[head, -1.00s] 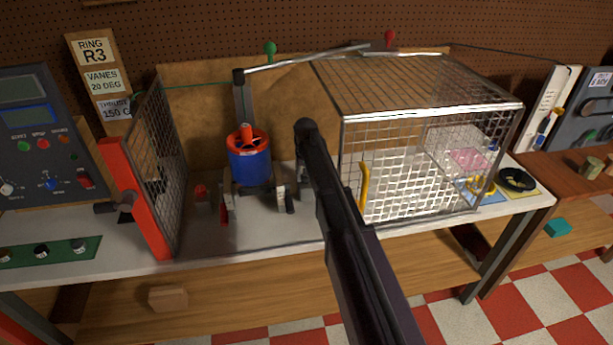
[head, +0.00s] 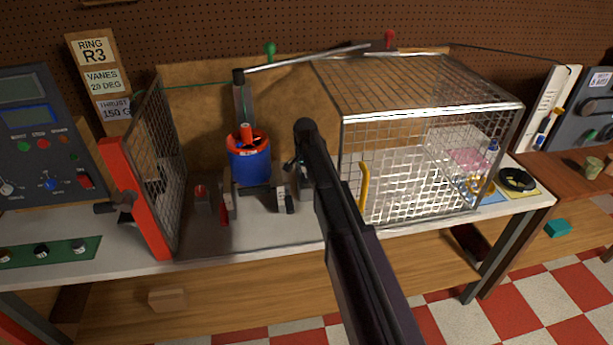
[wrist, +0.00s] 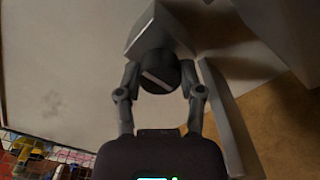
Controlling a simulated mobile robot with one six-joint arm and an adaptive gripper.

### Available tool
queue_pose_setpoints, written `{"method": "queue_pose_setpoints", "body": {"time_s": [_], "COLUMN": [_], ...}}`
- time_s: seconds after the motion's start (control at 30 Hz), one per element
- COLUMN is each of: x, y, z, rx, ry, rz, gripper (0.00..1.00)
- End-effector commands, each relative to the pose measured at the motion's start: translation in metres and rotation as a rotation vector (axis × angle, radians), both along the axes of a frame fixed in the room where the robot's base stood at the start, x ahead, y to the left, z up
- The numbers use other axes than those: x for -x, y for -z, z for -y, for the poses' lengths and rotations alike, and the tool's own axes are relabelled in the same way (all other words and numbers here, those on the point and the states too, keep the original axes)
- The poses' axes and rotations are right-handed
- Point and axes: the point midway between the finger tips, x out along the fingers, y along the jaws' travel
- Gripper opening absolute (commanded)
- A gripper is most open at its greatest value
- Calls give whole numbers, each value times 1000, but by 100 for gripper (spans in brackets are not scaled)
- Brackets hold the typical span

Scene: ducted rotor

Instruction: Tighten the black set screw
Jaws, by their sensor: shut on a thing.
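In the wrist view, a dark round knob-like head with a pale line across it, which looks like the black set screw (wrist: 157,72), stands against a grey block (wrist: 165,28). My gripper (wrist: 160,86) has one finger on each side of the head and is shut on it. In the head view, my dark arm crosses the middle and hides most of the gripper; a small grey part shows at its left edge. The blue duct (head: 249,168) with its orange-red rim (head: 262,142) stands to the left of my arm.
A wire mesh cage (head: 430,106) stands right of my arm, with a yellow handle (head: 363,190) at its front. A mesh panel with a red frame (head: 135,200) stands at the left. Small blocks stand before the duct. An overhead rod (head: 305,58) runs above it.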

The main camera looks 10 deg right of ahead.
Motion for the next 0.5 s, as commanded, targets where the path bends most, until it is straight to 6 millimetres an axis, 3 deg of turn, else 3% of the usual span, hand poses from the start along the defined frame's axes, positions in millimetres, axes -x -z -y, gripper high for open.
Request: {"method": "queue_pose_setpoints", "body": {"time_s": [0.4,0.43,0.5], "x": [1,1,1], "y": [0,0,0], "z": [0,0,0], "rx": [1,1,1], "ry": [10,10,10], "rz": [-2,-2,-2], "gripper": [2,58,79]}}
